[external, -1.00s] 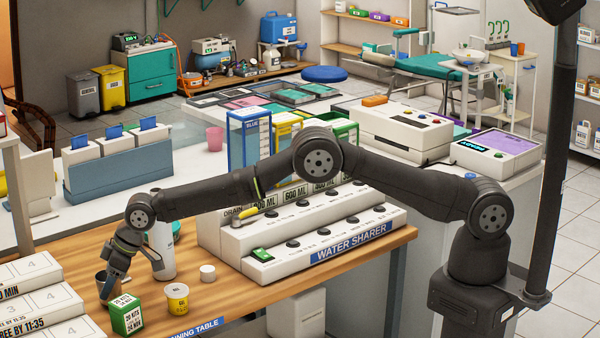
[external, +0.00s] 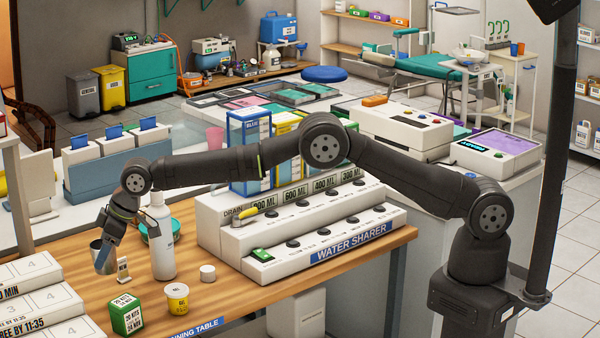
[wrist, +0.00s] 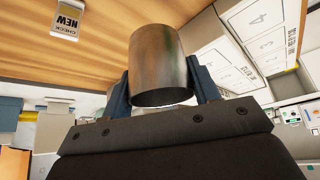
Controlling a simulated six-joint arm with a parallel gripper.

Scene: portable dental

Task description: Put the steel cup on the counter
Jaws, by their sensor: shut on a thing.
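The steel cup (wrist: 158,65) is a plain grey metal cylinder held between my two fingers in the wrist view. In the external view the cup (external: 95,250) shows partly behind my gripper (external: 104,262), over the back left of the wooden table (external: 245,290). My gripper (wrist: 163,92) is shut on its sides. The cup appears to be above the tabletop, though the height of the gap is hard to judge. A white counter (external: 85,222) runs behind the wooden table.
A white bottle (external: 162,245), a small "CHECK NEW" stand (wrist: 67,18), a teal bowl (external: 150,232), a yellow-labelled tub (external: 177,298), a green box (external: 127,314) and a white lid (external: 207,273) are nearby. A blue-grey rack (external: 110,180) stands on the counter.

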